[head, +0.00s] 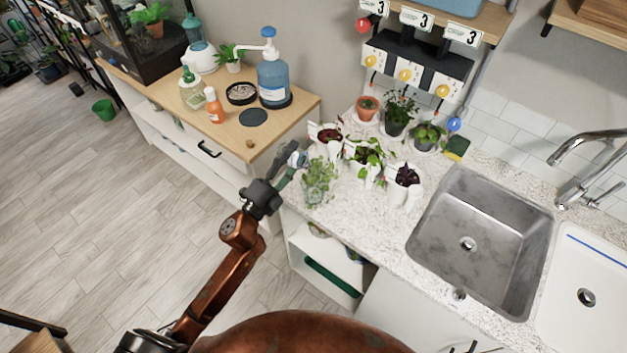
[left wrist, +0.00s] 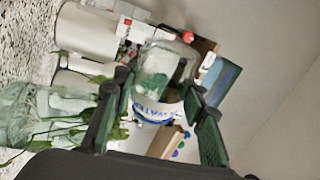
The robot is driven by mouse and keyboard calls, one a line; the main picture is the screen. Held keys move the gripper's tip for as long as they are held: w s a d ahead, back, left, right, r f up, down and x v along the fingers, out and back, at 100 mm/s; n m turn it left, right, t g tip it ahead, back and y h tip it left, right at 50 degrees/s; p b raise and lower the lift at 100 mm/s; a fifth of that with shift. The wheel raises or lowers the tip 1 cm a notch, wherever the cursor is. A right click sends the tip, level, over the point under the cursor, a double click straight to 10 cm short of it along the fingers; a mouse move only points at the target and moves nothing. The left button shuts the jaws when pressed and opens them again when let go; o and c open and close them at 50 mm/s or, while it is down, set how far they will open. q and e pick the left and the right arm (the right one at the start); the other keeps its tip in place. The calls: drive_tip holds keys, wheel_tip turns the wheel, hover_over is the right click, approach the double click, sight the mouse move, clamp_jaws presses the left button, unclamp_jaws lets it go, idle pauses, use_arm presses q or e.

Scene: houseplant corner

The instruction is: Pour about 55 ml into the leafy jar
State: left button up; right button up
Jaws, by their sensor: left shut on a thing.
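The leafy jar (head: 318,192) is clear glass with green leafy stems and stands at the left end of the speckled counter. In the left wrist view the jar (left wrist: 38,118) is at the left, with leaves reaching toward my fingers. My left gripper (head: 276,178) is shut on a small clear vessel (head: 292,156), just left of the jar and apart from it. In the left wrist view the vessel (left wrist: 165,72) is greenish and see-through, between my fingers (left wrist: 158,122). Its tilt and liquid level are hard to tell. My right gripper is not in view.
White pots (head: 403,186) with plants stand close right of the jar. More pots (head: 398,118) stand behind them, beside a sponge (head: 457,147). A steel sink (head: 480,240) is at the right. The wooden cabinet (head: 290,112) holds a blue pump bottle (head: 272,80) and an orange bottle (head: 214,106).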

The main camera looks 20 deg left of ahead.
use_arm(q)
drive_tip(key=shift+r+m, duration=0.3)
drive_tip(key=shift+m, duration=0.5)
drive_tip(key=shift+d+f+m+h, duration=0.15)
drive_tip(key=shift+f+m+h, duration=0.05)
drive_tip(key=shift+m+h, duration=0.4)
